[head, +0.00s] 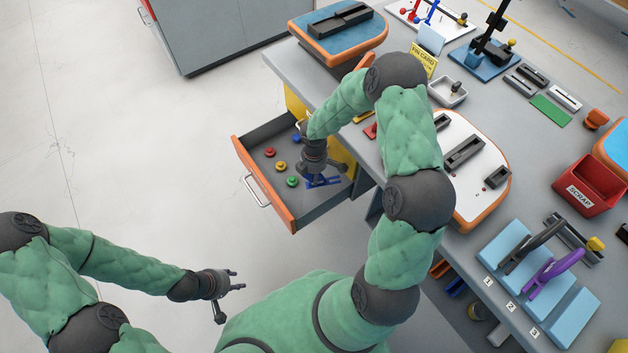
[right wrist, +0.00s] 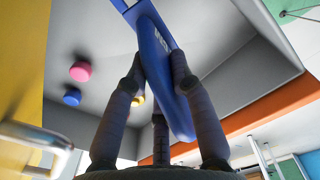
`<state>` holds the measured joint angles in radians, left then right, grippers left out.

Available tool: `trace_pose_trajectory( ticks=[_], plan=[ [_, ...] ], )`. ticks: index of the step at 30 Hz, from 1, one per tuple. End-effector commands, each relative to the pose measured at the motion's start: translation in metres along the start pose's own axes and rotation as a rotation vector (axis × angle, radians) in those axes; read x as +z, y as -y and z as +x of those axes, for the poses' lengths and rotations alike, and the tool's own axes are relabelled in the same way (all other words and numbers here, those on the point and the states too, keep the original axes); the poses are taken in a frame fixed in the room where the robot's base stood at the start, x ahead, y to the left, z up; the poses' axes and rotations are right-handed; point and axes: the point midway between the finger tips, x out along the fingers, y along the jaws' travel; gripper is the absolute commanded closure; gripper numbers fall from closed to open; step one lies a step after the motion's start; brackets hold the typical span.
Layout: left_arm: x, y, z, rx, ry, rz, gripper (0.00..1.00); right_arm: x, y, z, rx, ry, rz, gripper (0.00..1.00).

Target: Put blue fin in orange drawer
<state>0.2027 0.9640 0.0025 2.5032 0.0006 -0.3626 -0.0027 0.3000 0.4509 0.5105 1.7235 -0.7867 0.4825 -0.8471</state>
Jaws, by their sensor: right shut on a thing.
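The orange-fronted drawer (head: 262,185) stands pulled out from the workbench; its grey inside shows in the right wrist view (right wrist: 215,60). My right gripper (head: 322,170) is over the near right part of the drawer, pointing down. In the right wrist view its dark fingers (right wrist: 158,85) are closed on the blue fin (right wrist: 172,88), which hangs edge-on between them. In the head view the blue fin (head: 322,182) shows just below the fingers; whether it touches the drawer floor I cannot tell. My left gripper (head: 236,281) is open and empty, above the floor at lower left.
Red (head: 270,152), yellow (head: 280,166), green (head: 292,181) and blue round knobs lie in the drawer. The workbench on the right holds boards, a red scrap bin (head: 590,185) and a blue rack (head: 520,262) with black and purple fins. The floor left of the drawer is clear.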

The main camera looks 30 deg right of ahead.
Motion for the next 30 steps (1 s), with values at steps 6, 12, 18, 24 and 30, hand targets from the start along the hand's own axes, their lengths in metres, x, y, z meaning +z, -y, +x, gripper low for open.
trace_pose_trajectory(
  ticks=[6, 12, 18, 24, 30],
  plan=[
    [0.0, 0.002, 0.004, 0.0, 0.0, 0.0, 0.6, 0.002, -0.008, 0.01, 0.0, 0.0, 0.001, 1.0],
    [-0.001, 0.007, 0.021, 0.0, 0.0, 0.0, 0.6, 0.003, -0.012, 0.036, -0.002, 0.0, 0.0, 1.0],
    [-0.001, 0.009, 0.026, 0.0, 0.0, 0.0, 0.6, 0.003, -0.013, 0.046, 0.001, -0.001, 0.001, 1.0],
    [-0.001, 0.009, 0.025, 0.0, 0.0, 0.0, 0.6, 0.002, -0.013, 0.045, 0.001, -0.001, 0.001, 1.0],
    [-0.001, 0.01, 0.027, 0.0, 0.0, 0.0, 0.6, 0.002, -0.013, 0.048, 0.0, -0.001, 0.001, 0.59]
  ],
)
